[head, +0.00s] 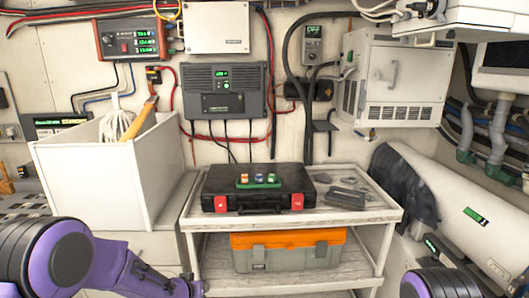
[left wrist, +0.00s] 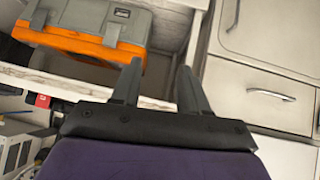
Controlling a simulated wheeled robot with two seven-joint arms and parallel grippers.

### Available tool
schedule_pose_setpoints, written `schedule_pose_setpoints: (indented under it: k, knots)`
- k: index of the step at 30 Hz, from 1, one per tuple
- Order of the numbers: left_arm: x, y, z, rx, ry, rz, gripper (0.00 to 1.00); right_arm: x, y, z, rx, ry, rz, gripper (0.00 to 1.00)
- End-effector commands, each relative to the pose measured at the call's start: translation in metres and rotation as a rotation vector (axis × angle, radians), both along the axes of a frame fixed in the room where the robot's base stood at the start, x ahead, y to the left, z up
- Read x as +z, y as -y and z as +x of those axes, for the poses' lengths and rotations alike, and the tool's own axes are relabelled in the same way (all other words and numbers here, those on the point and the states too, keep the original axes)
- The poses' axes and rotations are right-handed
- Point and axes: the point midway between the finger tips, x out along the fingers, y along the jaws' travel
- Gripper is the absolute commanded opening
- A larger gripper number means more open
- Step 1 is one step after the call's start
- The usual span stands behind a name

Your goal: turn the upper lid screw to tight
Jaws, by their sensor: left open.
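I cannot make out a lid screw for certain in either view. Lidded boxes on the wall are a dark grey charger (head: 226,106) with a green display, a white box (head: 217,30) above it, and a large white cabinet (head: 396,80) at right. Any screws on them are too small to tell. My left gripper (left wrist: 158,66) is open and empty in the left wrist view, its two fingers apart. In the head view its arm enters at the bottom left, low in front of the cart, far below the wall boxes. My right gripper is out of view; only my right arm shows at bottom right.
A cart (head: 390,213) carries a black case (head: 258,206) with a green holder (head: 258,184) on top. An orange-and-grey toolbox (head: 290,259) sits on its lower shelf and shows in the left wrist view (left wrist: 84,30). A white bin (head: 92,190) stands left.

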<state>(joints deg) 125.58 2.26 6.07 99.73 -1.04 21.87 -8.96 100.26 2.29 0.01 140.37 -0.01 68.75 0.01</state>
Motion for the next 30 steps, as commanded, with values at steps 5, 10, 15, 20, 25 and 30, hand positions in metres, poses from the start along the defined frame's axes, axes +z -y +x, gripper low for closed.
schedule_pose_setpoints:
  k: [5,10,15,20,25,30]
  knots:
    - [-0.098,-0.015,-0.102,0.150,-0.145,-0.042,0.44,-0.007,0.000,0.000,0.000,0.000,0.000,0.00]
    - [-0.157,-0.038,-0.217,0.315,-0.271,-0.040,0.44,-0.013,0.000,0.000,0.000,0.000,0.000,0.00]
    - [-0.180,-0.063,-0.332,0.477,-0.377,0.003,0.44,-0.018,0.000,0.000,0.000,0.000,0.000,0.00]
    - [-0.176,-0.085,-0.397,0.572,-0.427,0.048,0.44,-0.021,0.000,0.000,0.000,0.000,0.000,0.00]
    - [-0.172,-0.098,-0.412,0.598,-0.435,0.059,0.44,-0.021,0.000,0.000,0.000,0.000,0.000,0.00]
    - [-0.172,-0.098,-0.411,0.597,-0.434,0.059,0.44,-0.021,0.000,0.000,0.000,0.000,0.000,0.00]
